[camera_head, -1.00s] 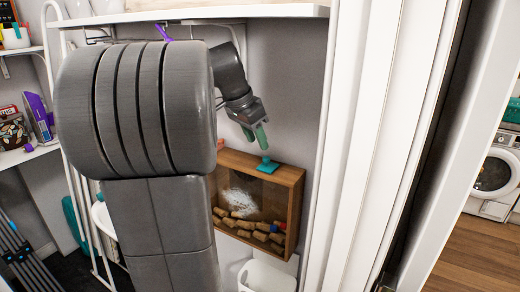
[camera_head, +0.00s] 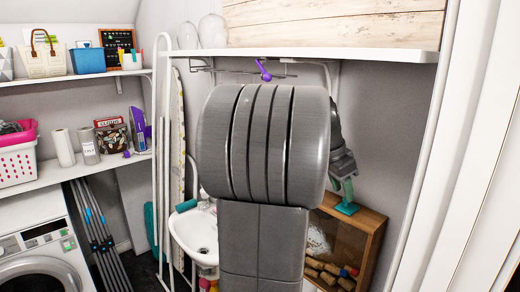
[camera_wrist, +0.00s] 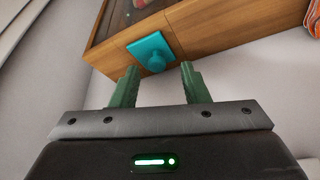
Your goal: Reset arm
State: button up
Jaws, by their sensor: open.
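My gripper (camera_head: 342,186) is at the right of the head view, partly hidden behind my own arm. In the wrist view its two green fingers (camera_wrist: 155,88) stand apart with nothing between them. A teal knobbed piece (camera_wrist: 151,51) sits on the wooden box (camera_wrist: 210,32) just beyond the fingertips. In the head view the teal piece (camera_head: 347,208) is on the top edge of the wooden box (camera_head: 372,232), close under the fingers. Whether the fingers touch it is not clear.
A white shelf (camera_head: 345,55) with a wooden crate (camera_head: 340,25) is above my arm. A small sink (camera_head: 194,232) and a drying rack stand left of the arm. A washing machine (camera_head: 42,255) is at the lower left. A white door frame (camera_head: 480,150) bounds the right.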

jog(key=shift+x, duration=0.9)
jog(key=shift+s+d+r, duration=0.1)
jog(key=shift+s+d, duration=0.3)
jog(key=shift+s, duration=0.1)
